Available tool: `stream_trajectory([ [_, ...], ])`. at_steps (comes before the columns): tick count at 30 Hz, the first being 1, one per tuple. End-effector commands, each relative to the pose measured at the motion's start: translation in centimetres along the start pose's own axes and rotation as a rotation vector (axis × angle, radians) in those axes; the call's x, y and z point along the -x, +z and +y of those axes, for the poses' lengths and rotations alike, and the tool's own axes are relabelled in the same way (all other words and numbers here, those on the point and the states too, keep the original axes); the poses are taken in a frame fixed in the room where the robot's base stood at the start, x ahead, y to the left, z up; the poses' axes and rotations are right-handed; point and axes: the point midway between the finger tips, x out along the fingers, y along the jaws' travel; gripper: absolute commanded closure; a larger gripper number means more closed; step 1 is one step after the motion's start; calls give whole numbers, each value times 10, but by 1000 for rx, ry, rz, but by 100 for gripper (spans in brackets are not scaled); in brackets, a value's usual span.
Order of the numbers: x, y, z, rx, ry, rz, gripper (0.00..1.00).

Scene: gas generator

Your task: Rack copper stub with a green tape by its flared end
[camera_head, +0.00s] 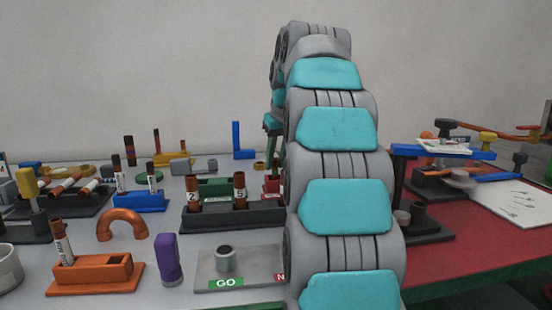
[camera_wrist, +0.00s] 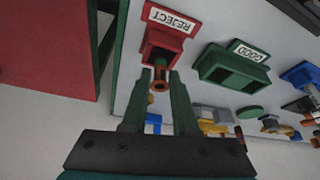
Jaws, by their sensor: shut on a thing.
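In the wrist view, my gripper (camera_wrist: 158,80) has its two green fingers shut on a copper stub (camera_wrist: 159,86), whose open round end faces the camera. Its far part overlaps the red REJECT holder (camera_wrist: 165,42); I cannot tell whether it touches it or is inside. A green GOOD holder (camera_wrist: 211,66) stands to the right, apart from the fingers. In the head view, my arm hides most of the red holder (camera_head: 270,184) and the held stub; the green holder (camera_head: 214,184) shows behind a dark rack.
The dark rack (camera_head: 232,217) holds copper tubes labelled 2 and 5. A grey GO plate (camera_head: 240,268), a purple piece (camera_head: 168,260), an orange block (camera_head: 96,276) and a blue holder (camera_head: 138,203) crowd the bench. A red surface (camera_head: 465,240) lies right of my arm.

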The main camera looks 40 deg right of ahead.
Motion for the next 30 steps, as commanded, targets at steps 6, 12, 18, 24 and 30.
stream_trajectory([
  [6,-6,3,0,0,-1,-1,100],
  [12,-8,4,0,0,-1,-2,62],
  [18,-8,4,0,0,-1,-2,40],
  [24,-8,4,0,0,0,-2,38],
  [30,-5,3,0,0,0,0,38],
])
